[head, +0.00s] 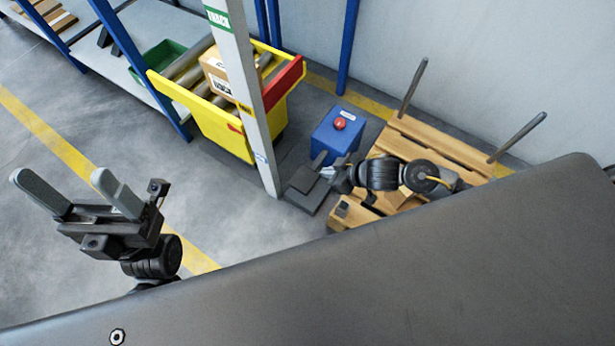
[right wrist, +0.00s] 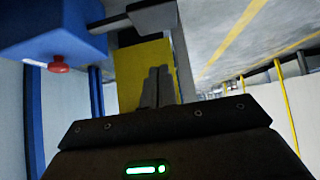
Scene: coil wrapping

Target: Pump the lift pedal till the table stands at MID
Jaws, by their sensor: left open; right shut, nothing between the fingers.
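A dark pedal-like plate (head: 305,190) lies low at the foot of a grey post (head: 245,85), left of a wooden pallet. My right gripper (head: 321,160) is shut and empty, close over the plate; I cannot tell whether they touch. In the right wrist view its fingers (right wrist: 158,86) are together, with nothing between them. The post has a green label (head: 218,18) on top and a smaller yellow one lower down. My left gripper (head: 60,182) is open and empty over the floor at the left.
A blue box (head: 335,138) with a red button stands behind the plate. The wooden pallet (head: 430,140) with upright rods is at right. A blue-framed rack stands at upper left. The left floor is clear.

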